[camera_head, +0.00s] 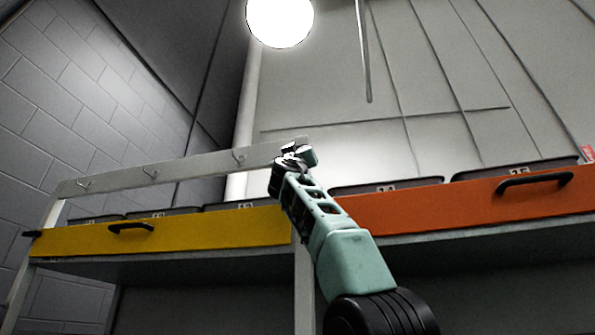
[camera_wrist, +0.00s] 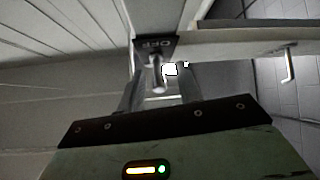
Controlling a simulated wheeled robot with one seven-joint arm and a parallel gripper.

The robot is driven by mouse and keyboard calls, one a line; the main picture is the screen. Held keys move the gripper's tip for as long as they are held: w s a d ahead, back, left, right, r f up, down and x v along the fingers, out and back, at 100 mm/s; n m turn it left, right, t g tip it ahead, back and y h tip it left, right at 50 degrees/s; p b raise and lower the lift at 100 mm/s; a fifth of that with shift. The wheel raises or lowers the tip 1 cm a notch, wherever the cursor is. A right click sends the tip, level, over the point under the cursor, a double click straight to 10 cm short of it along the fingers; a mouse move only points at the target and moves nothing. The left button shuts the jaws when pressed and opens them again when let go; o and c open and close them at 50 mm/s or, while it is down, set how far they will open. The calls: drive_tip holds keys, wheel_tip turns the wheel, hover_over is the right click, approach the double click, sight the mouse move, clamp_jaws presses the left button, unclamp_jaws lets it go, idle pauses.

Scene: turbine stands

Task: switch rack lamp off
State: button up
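A round lamp (camera_head: 280,20) glows bright white at the top of the head view. My gripper (camera_head: 296,155) is raised to the right end of the pale rail, and its tip is small there. In the wrist view a dark plate marked "OFF" (camera_wrist: 168,46) is fixed at the rail's end, with a short metal switch lever (camera_wrist: 158,76) standing out from it. My gripper (camera_wrist: 160,88) has its two fingers apart, one on each side of the lever. I cannot tell whether either finger touches it.
The pale rail (camera_head: 180,168) carries several hooks; one hook (camera_wrist: 289,66) is right of my gripper in the wrist view. Below the rail are a yellow front (camera_head: 200,230) and an orange front (camera_head: 450,207) with black handles. Numbered dark bins (camera_head: 390,186) stand behind them.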

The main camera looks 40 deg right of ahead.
drive_tip(key=shift+s+a+f+b, duration=0.25)
drive_tip(key=shift+f+b, duration=0.3)
drive_tip(key=shift+b, duration=0.15)
drive_tip(key=b+v, duration=1.5)
drive_tip(key=v, duration=0.1)
